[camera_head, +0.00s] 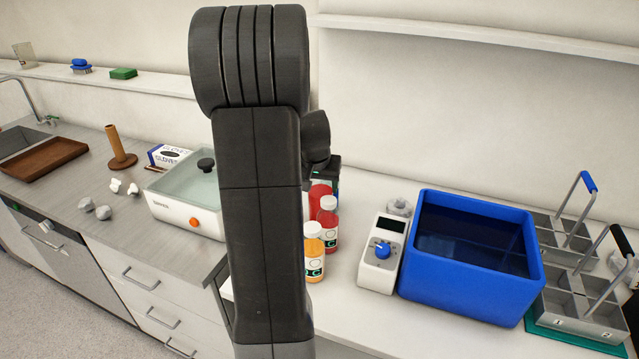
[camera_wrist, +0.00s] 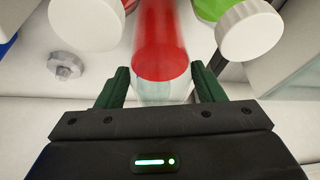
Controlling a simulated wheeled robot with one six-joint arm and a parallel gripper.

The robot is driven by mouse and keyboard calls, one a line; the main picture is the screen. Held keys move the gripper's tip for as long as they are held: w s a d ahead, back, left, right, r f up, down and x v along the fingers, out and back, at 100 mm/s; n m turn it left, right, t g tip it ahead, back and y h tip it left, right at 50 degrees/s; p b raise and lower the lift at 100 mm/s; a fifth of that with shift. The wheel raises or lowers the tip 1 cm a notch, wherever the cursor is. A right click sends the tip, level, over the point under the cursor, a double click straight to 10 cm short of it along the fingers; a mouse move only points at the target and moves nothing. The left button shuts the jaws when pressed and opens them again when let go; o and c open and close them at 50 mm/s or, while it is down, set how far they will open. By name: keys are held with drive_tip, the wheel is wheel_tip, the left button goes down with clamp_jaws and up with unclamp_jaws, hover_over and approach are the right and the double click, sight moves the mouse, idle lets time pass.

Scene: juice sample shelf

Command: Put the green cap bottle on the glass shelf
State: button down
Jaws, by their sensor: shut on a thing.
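In the wrist view my gripper (camera_wrist: 162,88) has its two green fingers on either side of a clear bottle with red contents (camera_wrist: 162,50), and is shut on it. The bottle's lower end in the picture is see-through; I see no green cap on it, and its far end is cut off. I cannot make out the glass shelf for sure; a pale see-through panel (camera_wrist: 292,72) shows at the right of the wrist view.
White-capped bottles flank the held one: one at left (camera_wrist: 85,22), a green one (camera_wrist: 210,8) at right. In the head view an orange bottle (camera_head: 314,256) and a red bottle (camera_head: 328,226) stand by my arm. A blue water bath (camera_head: 460,288) and metal racks (camera_head: 570,310) fill the right.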

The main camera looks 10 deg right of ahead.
drive_tip(key=shift+f, duration=0.1)
drive_tip(key=shift+c, duration=1.8)
unclamp_jaws()
